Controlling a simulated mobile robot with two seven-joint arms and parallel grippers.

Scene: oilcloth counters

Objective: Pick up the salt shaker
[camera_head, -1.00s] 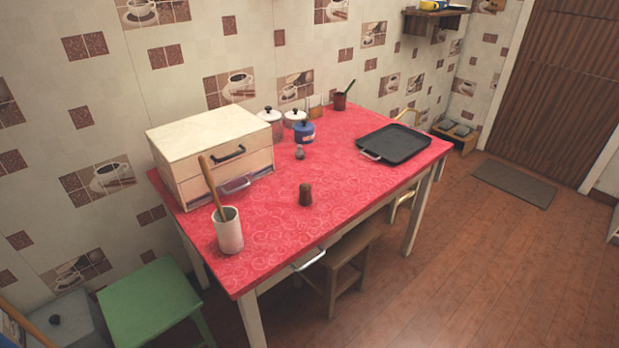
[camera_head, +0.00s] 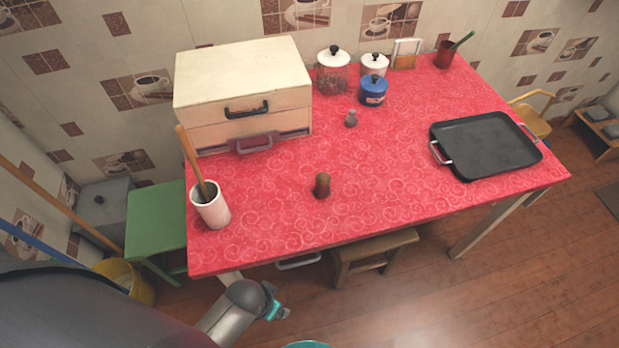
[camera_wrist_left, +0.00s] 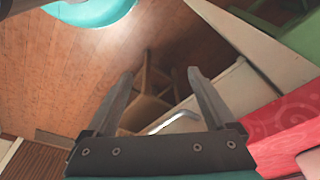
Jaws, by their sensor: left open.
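I cannot tell by label which holds salt; the grey one looks more like a salt shaker. My left gripper (camera_wrist_left: 160,75) is open and empty in the left wrist view, low by the table's front side. In the head view my left arm ends below the front edge, well apart from both shakers. My right gripper is not in view.
A white drawer box (camera_head: 243,85) and a white cup with a wooden stick (camera_head: 211,208) stand at left. Jars, including a blue pot (camera_head: 373,90), stand at the back. A black tray (camera_head: 485,146) lies at right. A stool (camera_head: 375,252) is beneath the table.

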